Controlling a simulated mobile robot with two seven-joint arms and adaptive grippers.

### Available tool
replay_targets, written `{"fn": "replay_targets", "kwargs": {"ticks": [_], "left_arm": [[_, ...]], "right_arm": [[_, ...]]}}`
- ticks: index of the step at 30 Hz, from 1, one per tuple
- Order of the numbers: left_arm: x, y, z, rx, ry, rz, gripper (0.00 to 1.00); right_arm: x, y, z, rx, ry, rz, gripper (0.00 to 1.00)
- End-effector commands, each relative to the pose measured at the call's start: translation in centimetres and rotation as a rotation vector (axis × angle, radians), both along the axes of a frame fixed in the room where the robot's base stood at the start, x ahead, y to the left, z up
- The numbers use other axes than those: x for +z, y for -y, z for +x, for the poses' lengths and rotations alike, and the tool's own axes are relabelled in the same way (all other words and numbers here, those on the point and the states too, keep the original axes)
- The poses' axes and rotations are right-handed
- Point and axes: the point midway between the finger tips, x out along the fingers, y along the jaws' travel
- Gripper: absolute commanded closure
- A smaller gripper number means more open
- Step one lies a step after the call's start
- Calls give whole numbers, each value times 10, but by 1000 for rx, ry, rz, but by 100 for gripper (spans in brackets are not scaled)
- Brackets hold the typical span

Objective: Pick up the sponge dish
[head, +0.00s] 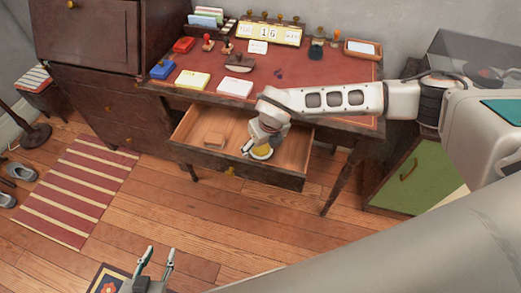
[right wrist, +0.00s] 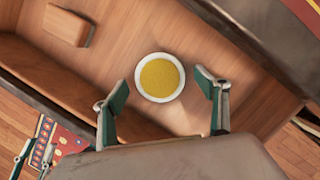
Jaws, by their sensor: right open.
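The sponge dish (right wrist: 160,77) is a round white dish with a yellow sponge in it, lying in the open desk drawer. In the head view the dish (head: 261,153) shows partly under my right gripper (head: 250,150). In the right wrist view my right gripper (right wrist: 164,95) is open, with one finger on each side of the dish. I cannot tell whether either finger touches it. My left gripper (head: 157,262) is at the bottom of the head view, over the floor, with its two fingers apart and nothing between them.
The open drawer (head: 285,180) has walls around the dish. A small wooden block (head: 214,140) lies in its left part, also seen in the right wrist view (right wrist: 68,25). The desk top (head: 310,85) above holds stamps, pads and a calendar. A green-fronted cabinet (head: 405,180) stands at right.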

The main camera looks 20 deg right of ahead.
Motion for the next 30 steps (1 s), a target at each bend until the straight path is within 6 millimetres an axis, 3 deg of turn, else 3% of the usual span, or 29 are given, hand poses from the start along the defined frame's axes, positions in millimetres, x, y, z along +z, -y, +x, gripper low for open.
{"fn": "replay_targets", "kwargs": {"ticks": [9, 14, 15, 25, 30], "left_arm": [[2, -2, 5, 2, 8, 4, 64], [1, -2, 4, 2, 6, 4, 64], [1, -2, 4, 2, 6, 4, 64], [0, -2, 3, 2, 3, 3, 64], [3, -1, 4, 1, 5, 1, 64]], "right_arm": [[-4, -1, 2, 1, 2, 1, 30], [-4, -1, 2, 1, 2, 1, 71], [-4, -1, 2, 1, 2, 1, 73], [-2, -1, 2, 1, 3, 1, 74], [11, 0, 3, 0, 5, 1, 74]]}}
